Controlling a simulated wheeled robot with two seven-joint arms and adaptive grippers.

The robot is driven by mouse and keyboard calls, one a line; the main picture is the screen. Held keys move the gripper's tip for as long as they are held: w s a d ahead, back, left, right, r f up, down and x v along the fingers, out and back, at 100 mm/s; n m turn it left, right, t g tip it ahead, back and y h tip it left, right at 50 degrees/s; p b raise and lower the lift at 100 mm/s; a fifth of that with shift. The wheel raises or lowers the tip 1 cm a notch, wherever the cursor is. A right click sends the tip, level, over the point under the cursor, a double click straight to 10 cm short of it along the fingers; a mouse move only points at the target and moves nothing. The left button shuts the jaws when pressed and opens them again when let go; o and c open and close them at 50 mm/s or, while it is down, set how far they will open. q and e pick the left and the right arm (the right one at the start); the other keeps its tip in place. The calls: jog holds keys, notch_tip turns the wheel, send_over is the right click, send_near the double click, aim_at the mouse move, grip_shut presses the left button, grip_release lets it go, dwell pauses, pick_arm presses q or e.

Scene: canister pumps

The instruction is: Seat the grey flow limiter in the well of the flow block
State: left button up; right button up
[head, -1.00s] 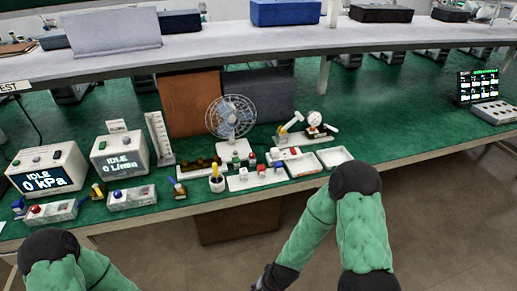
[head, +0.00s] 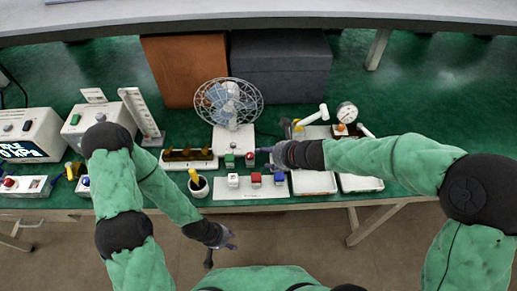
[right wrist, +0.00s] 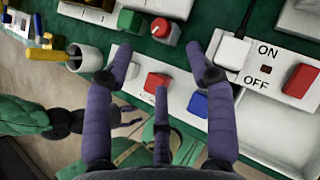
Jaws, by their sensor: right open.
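I cannot single out the grey flow limiter or the flow block's well for certain. The strip bears a white, a red (right wrist: 157,82) and a blue block (right wrist: 198,103). My right gripper (head: 266,155) is open and empty above the strip; in the right wrist view its fingers (right wrist: 163,68) spread around the red block's sides, apparently above it. My left gripper (head: 224,240) hangs in front of the table edge, its opening unclear.
A white cup (head: 198,188) with a yellow-handled tool stands left of the strip. A fan (head: 229,100) stands behind. An ON/OFF switch box (right wrist: 282,62) and white trays (head: 314,184) lie to the right. A brass-topped rail (head: 188,161) lies left.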

aim_at(251, 156)
jog(key=b+x, duration=0.1)
jog(key=x, duration=0.2)
jog(key=b+x, duration=0.2)
jog(key=x, duration=0.1)
jog(key=b+x, duration=0.2)
jog(key=x, duration=0.1)
jog(key=shift+a+f, duration=0.15)
jog(key=shift+f, duration=0.4)
jog(key=shift+w+a+f, duration=0.2)
grip_shut()
